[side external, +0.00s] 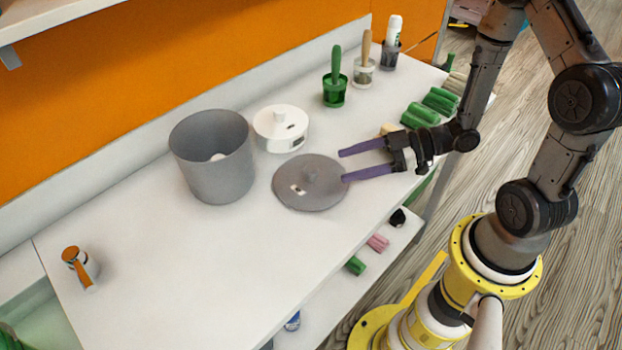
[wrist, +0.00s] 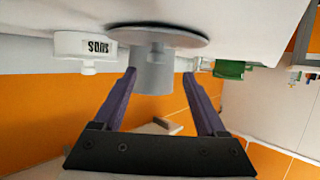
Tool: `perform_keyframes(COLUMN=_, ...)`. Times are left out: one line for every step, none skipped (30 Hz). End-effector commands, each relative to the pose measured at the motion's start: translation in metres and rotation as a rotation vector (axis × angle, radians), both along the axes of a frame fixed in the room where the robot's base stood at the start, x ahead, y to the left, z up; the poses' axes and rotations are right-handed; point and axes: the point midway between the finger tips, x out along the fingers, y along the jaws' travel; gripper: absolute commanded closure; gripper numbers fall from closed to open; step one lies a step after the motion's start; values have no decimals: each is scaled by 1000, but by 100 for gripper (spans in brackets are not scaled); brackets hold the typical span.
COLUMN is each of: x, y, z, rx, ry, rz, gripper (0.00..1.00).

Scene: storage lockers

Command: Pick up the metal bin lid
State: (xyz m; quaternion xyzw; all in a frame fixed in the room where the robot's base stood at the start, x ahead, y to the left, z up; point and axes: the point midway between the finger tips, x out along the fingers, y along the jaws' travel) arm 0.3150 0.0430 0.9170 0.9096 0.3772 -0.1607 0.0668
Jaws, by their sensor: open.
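The metal bin lid (side external: 322,196) is a grey disc with a small raised knob, lying on the white worktop. It also shows in the wrist view (wrist: 140,33), where the scene appears upside down. My gripper (side external: 341,166) is open and empty, to the right of the lid, with its two purple fingers pointing toward it. The lower finger's tip overlaps the lid's right edge in the side view; I cannot tell whether it touches. In the wrist view, the fingers (wrist: 159,74) are spread apart with nothing between their tips but background. The grey open bin (side external: 215,170) stands left of the lid.
A white round container (side external: 281,135) stands close behind the lid. A green-handled brush in a green cup (side external: 335,90) and other holders line the back. Green rolls (side external: 420,115) lie near my wrist.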

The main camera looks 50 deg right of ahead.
Motion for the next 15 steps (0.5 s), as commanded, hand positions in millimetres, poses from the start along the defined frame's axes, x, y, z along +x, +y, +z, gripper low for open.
perform_keyframes(x=3, y=4, z=-2, rx=0, ry=0, rz=4, gripper=26)
perform_keyframes(x=5, y=6, z=-3, rx=1, ry=1, rz=5, gripper=26)
perform_keyframes(x=6, y=8, z=-4, rx=0, ry=1, rz=3, gripper=26)
perform_keyframes(x=7, y=9, z=-4, rx=0, ry=1, rz=3, gripper=26)
perform_keyframes(x=8, y=10, z=-5, rx=1, ry=2, rz=2, gripper=26)
perform_keyframes(x=9, y=10, z=-5, rx=0, ry=2, rz=2, gripper=26)
perform_keyframes(x=10, y=11, z=-6, rx=0, ry=2, rz=1, gripper=26)
perform_keyframes(x=11, y=11, z=-6, rx=0, ry=2, rz=1, gripper=26)
perform_keyframes(x=12, y=12, z=-6, rx=0, ry=1, rz=1, gripper=26)
perform_keyframes(x=14, y=13, z=-7, rx=0, ry=1, rz=2, gripper=26)
perform_keyframes(x=16, y=15, z=-7, rx=0, ry=0, rz=3, gripper=26)
perform_keyframes(x=19, y=17, z=-8, rx=-1, ry=-1, rz=4, gripper=26)
perform_keyframes(x=22, y=20, z=-9, rx=0, ry=0, rz=5, gripper=26)
perform_keyframes(x=25, y=22, z=-10, rx=1, ry=1, rz=5, gripper=26)
perform_keyframes(x=30, y=25, z=-11, rx=1, ry=1, rz=6, gripper=26)
